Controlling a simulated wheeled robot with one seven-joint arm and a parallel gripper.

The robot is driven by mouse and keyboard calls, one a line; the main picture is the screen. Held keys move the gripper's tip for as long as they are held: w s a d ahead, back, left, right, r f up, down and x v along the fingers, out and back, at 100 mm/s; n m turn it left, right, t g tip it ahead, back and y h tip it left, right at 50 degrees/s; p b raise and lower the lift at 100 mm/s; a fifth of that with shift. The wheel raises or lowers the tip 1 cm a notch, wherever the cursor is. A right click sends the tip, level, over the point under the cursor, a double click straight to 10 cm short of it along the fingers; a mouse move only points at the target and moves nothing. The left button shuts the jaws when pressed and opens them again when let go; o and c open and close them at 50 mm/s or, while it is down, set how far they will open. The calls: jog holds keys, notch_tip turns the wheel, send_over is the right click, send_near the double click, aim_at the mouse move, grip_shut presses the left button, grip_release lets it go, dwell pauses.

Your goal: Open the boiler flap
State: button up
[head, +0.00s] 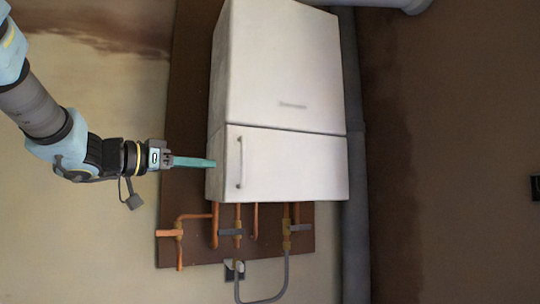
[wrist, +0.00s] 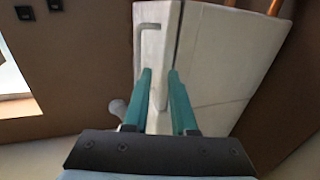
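The boiler flap (head: 295,168) is the white lower front panel of the boiler. It looks shut in the head view. Its grey bar handle (head: 239,163) runs upright near the flap's left edge. The handle also shows in the wrist view (wrist: 138,48), partly behind the left fingertip. My gripper (head: 213,163) reaches in from the left, its teal fingertips at the flap's left edge, left of the handle. In the wrist view my gripper (wrist: 160,70) is open, with the flap's edge seen between the fingers. Whether they touch it cannot be told.
The boiler's upper body (head: 280,70) sits above the flap on a brown backboard (head: 185,80). Copper pipes and valves (head: 237,230) hang below it. A grey vertical pipe (head: 354,220) stands to the right. The space left of the boiler holds only my arm.

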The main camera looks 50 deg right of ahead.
aim_at(254, 162)
jog(key=s+d+p, duration=0.1)
jog(key=d, duration=0.2)
jog(key=s+d+m+g+p, duration=0.1)
jog(key=s+d, duration=0.1)
jog(key=d, duration=0.2)
jog(key=s+d+r+g+p, duration=0.1)
jog(key=s+d, duration=0.1)
jog(key=d, duration=0.2)
jog(key=shift+d+y, duration=0.25)
jog(key=shift+y, duration=0.05)
jog(key=shift+f, duration=0.1)
jog(key=shift+c, duration=0.3)
grip_shut()
dwell(0.6)
